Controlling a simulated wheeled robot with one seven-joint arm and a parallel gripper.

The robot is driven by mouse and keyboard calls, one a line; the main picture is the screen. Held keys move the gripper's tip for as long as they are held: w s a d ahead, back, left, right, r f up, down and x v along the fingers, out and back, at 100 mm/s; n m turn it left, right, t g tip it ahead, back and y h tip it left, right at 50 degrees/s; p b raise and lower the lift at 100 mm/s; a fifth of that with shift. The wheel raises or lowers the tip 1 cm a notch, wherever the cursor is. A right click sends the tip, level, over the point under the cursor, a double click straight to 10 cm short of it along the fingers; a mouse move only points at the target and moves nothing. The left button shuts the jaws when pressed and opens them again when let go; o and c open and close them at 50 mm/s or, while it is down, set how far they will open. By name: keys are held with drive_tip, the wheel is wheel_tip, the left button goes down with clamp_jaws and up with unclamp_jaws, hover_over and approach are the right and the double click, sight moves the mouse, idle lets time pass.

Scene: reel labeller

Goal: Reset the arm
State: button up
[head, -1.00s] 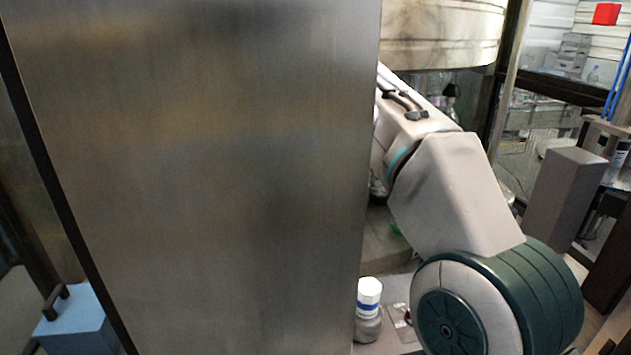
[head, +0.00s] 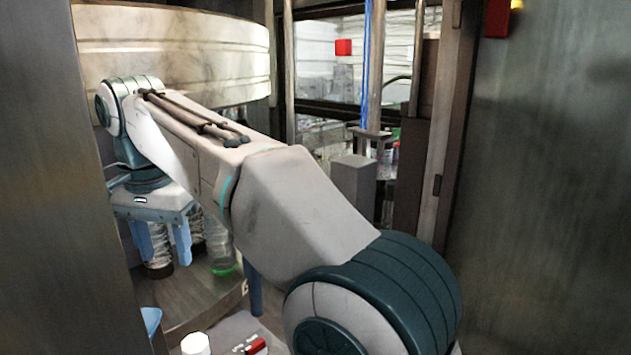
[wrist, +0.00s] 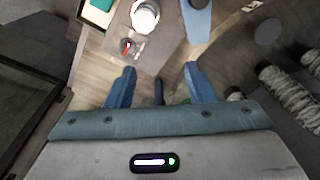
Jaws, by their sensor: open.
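My gripper (head: 161,243) hangs at the end of my arm at left in the head view, fingers pointing down. In the wrist view my gripper (wrist: 160,88) shows two blue fingers well apart, with nothing between them. The arm stretches from lower right to upper left, in front of a large cream drum. Clear bottles (head: 219,250), one with a green base, stand just right of and behind the fingers. I cannot tell whether the fingers touch any of them.
Metal panels (head: 52,190) and (head: 555,190) flank the view closely. The cream drum (head: 195,45) hangs just behind the gripper. A grey box post (head: 352,188) stands behind the arm. A white-capped bottle (head: 196,344) and a small red item (head: 256,345) are low in front.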

drive_tip(key=d+f+t+b, duration=0.1)
drive_tip(key=d+f, duration=0.3)
drive_tip(key=d, duration=0.7)
drive_tip(key=d+f+t+b, duration=0.15)
drive_tip(key=d+f, duration=0.35)
drive_tip(key=d, duration=0.6)
drive_tip(key=s+d+f+b, duration=0.1)
drive_tip(key=s+d+f, duration=0.4)
drive_tip(key=d+f, duration=0.2)
drive_tip(key=s+d+f+n+b, duration=0.1)
drive_tip(key=s+d+f, duration=0.4)
drive_tip(key=d+f, duration=0.3)
drive_tip(key=shift+s+d+f, duration=0.3)
drive_tip(key=shift+d, duration=0.35)
